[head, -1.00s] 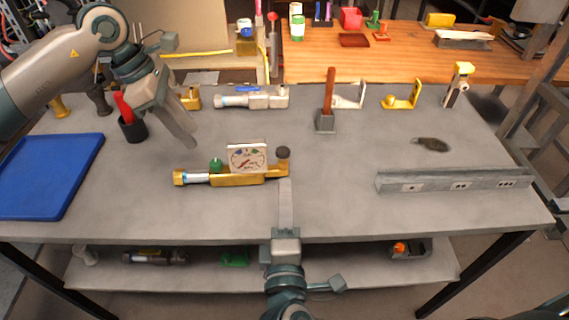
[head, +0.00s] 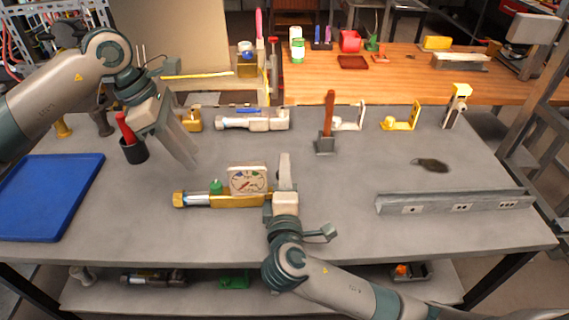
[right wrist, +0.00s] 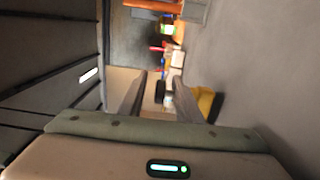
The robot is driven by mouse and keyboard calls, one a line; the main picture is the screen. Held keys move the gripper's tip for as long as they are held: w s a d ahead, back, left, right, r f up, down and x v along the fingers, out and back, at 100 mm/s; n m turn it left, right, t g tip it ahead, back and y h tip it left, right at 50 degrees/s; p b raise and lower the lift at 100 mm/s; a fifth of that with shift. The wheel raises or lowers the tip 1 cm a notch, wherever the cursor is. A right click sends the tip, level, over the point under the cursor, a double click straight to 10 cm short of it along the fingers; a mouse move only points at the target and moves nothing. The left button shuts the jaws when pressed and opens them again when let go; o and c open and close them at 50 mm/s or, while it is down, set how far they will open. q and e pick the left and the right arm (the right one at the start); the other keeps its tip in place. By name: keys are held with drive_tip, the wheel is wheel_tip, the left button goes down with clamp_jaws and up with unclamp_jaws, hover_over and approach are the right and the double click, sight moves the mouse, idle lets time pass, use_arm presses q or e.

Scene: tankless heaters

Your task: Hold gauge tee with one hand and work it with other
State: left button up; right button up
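The gauge tee (head: 230,201) lies on the grey table as a brass body with a clear section at its left. It carries a square white dial gauge (head: 248,180) and a green knob (head: 216,187). My right gripper (head: 285,170) is at the tee's right end and hides the dark knob there in the head view. In the right wrist view my right gripper (right wrist: 155,95) looks open, with the dark knob (right wrist: 160,92) showing between its fingers and brass (right wrist: 208,103) beside them. My left gripper (head: 190,155) hangs above the table, left of and behind the tee, apart from it.
A blue tray (head: 48,198) lies at the left. A dark cup (head: 134,151) with a red handle stands beside my left gripper. A red-handled block (head: 325,145), brackets (head: 400,122) and a grey rail (head: 455,203) are to the right.

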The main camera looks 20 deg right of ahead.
drive_tip(key=shift+x, duration=1.2)
clamp_jaws()
idle(0.6)
use_arm(q)
drive_tip(key=shift+o, duration=1.4)
drive_tip(key=shift+s+d+r+n+y, duration=0.1)
drive_tip(key=shift+d+r+n+y, duration=0.25)
drive_tip(key=shift+d+n+y, duration=0.25)
drive_tip(key=shift+s+d+r+n+y, duration=0.1)
drive_tip(key=shift+d+r+n+y, duration=0.25)
drive_tip(key=shift+d+n, duration=0.4)
drive_tip(key=shift+d+r+n+y, duration=0.35)
drive_tip(key=shift+n+y, duration=0.2)
drive_tip(key=shift+n, duration=0.2)
drive_tip(key=shift+d+r+n+y, duration=0.25)
drive_tip(key=shift+d+n+y, duration=0.2)
drive_tip(key=shift+n, duration=0.25)
